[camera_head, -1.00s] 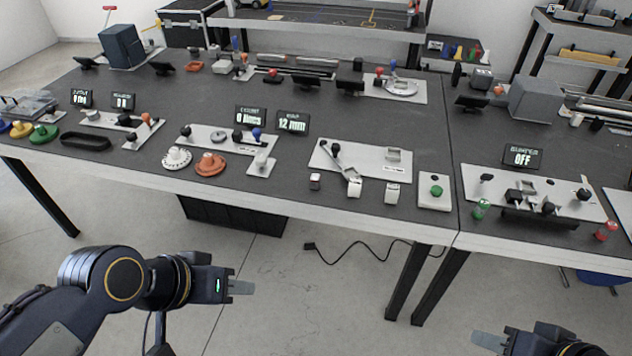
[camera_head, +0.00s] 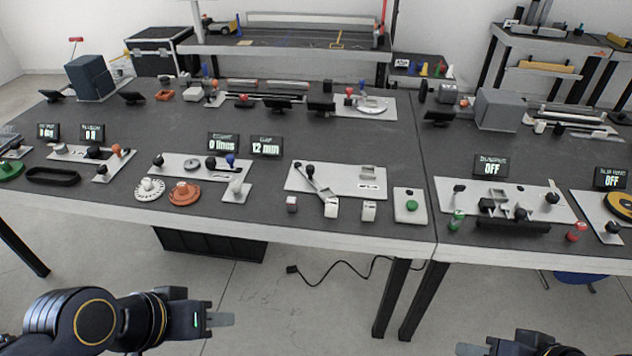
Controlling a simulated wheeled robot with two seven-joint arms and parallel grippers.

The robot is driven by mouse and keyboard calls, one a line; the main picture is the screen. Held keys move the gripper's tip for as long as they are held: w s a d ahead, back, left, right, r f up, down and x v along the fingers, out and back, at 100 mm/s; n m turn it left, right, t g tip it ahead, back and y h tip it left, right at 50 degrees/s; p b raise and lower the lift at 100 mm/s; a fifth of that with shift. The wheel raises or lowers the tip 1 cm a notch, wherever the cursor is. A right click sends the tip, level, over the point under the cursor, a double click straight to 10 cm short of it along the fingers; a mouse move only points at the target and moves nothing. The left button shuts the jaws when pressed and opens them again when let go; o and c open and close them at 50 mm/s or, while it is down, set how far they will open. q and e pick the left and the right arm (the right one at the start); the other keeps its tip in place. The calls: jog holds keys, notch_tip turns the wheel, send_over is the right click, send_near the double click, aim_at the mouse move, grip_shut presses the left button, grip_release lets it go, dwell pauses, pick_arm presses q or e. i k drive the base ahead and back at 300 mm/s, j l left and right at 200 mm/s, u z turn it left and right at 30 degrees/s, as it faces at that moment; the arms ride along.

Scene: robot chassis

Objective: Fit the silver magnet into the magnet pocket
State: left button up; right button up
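A white plate (camera_head: 300,180) at the middle of the front bench carries a black-knobbed lever (camera_head: 320,187) and a small raised grey square frame (camera_head: 367,170), which may be the magnet pocket. Small pale blocks stand at its front edge: a small one (camera_head: 291,204), one by the lever's end (camera_head: 331,209) and one to the right (camera_head: 369,211). I cannot tell which is the silver magnet. My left gripper (camera_head: 220,319) is in front of and below the bench, with nothing seen in it. My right gripper (camera_head: 470,349) is at the bottom edge, partly cut off. Both show fingers edge-on.
A small plate with a green button (camera_head: 412,205) sits right of the lever plate. A plate with black fixtures (camera_head: 500,200) lies on the right bench. White (camera_head: 149,189) and orange (camera_head: 184,192) discs lie left.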

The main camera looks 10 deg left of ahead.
aim_at(327, 192)
jog(key=j+z, duration=0.15)
jog(key=z, duration=0.7)
jog(key=j+z, duration=0.4)
jog(key=j, duration=0.35)
jog(key=j+z, duration=0.4)
jog(key=j, duration=0.35)
jog(key=k+j, duration=0.1)
jog(key=j, duration=0.65)
jog(key=k+j+z, duration=0.1)
jog(key=j, duration=0.25)
jog(key=k, duration=0.05)
